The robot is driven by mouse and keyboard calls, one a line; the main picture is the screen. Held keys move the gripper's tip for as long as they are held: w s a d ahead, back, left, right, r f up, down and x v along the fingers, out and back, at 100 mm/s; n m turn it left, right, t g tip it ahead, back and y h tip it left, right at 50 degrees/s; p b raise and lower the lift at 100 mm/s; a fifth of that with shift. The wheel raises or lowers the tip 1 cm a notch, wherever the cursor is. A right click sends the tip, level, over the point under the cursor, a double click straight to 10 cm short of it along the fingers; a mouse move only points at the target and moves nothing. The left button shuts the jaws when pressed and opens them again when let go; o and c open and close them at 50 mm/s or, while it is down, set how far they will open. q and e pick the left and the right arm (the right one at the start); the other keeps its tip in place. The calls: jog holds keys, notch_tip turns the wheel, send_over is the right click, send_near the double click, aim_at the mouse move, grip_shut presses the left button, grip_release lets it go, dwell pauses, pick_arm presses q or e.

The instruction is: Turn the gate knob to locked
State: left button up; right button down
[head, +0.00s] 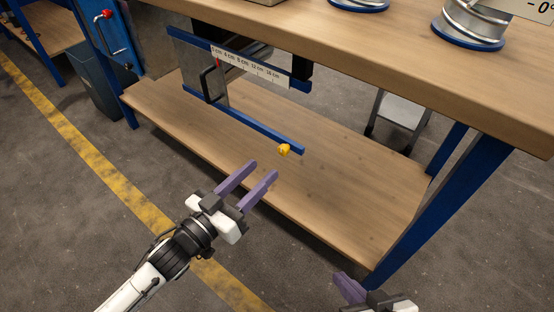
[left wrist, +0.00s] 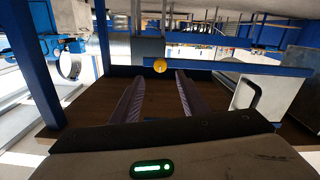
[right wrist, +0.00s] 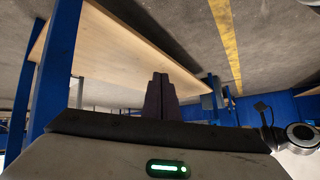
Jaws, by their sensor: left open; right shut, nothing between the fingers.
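The small yellow knob (head: 284,150) sits near the right end of the lower blue rail (head: 255,128) under the workbench. Its locked or unlocked setting is too small to read. In the left wrist view the knob (left wrist: 160,66) shows between and beyond the fingertips. My left gripper (head: 264,167) is open and empty, its purple fingers pointing at the knob, a short way apart from it. The grey gate plate (head: 187,62) with a black handle (head: 207,84) stands at the rails' left part. My right gripper (right wrist: 160,76) is shut and empty, low at the bottom right of the head view.
The wooden lower shelf (head: 350,190) is clear below the rail. The bench top (head: 370,45) overhangs it, with duct pieces on it. A scale strip (head: 255,68) hangs at the upper rail. A blue bench leg (head: 420,215) stands at right.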

aim_at(281, 151)
pick_arm(q)
jog(key=b+x, duration=0.1)
jog(key=x, duration=0.6)
jog(key=shift+w+d+b, duration=0.2)
jog(key=shift+w+b, duration=0.1)
jog(key=shift+b, duration=0.05)
pick_arm(e)
jog(key=shift+w+a+f+n+g, duration=0.3)
jog(key=shift+a+f, duration=0.3)
jog(key=shift+f, duration=0.1)
pick_arm(q)
grip_shut()
